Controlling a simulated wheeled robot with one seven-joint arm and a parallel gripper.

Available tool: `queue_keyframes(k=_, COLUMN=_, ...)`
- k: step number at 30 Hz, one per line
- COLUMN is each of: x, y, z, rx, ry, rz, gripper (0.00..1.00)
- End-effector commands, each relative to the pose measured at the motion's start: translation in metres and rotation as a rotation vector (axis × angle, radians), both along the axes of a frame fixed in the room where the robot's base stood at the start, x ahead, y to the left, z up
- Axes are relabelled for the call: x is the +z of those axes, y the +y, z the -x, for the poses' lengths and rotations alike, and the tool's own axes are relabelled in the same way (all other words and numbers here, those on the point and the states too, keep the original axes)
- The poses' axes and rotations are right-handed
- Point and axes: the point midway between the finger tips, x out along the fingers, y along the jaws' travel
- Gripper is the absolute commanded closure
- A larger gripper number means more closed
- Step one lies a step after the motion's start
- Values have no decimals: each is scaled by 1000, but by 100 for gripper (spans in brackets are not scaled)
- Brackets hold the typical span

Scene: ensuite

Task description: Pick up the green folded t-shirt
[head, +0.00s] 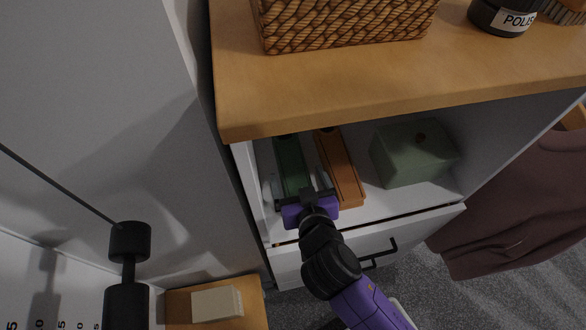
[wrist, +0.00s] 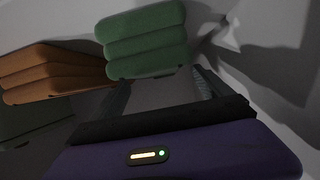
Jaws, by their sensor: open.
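The green folded t-shirt (head: 289,163) lies in the open shelf compartment at its left side. In the wrist view the green t-shirt (wrist: 146,42) shows as a stack of rounded folds just beyond the fingers. My gripper (head: 297,184) is at the front of the compartment, at the near end of the green t-shirt. In the wrist view my gripper (wrist: 162,90) is open, with nothing seen between its fingers. Whether a finger touches the cloth I cannot tell. The near end of the t-shirt is partly hidden by my gripper in the head view.
An orange folded garment (head: 340,170) lies close beside the green one. A grey-green box (head: 412,153) stands further right. The wooden top (head: 400,88) overhangs the compartment, with a wicker basket (head: 345,24) on it. A drawer (head: 375,243) is below; brown cloth (head: 510,200) hangs at right.

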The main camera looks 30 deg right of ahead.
Motion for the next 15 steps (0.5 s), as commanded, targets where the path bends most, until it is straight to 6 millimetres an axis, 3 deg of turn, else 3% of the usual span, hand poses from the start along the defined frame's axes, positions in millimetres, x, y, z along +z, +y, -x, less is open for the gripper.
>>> queue_keyframes(k=9, x=-19, y=-10, z=-36, rx=-1, ry=-1, rz=2, gripper=11)
queue_keyframes(k=15, x=-23, y=-11, z=-41, rx=0, ry=1, rz=1, gripper=11)
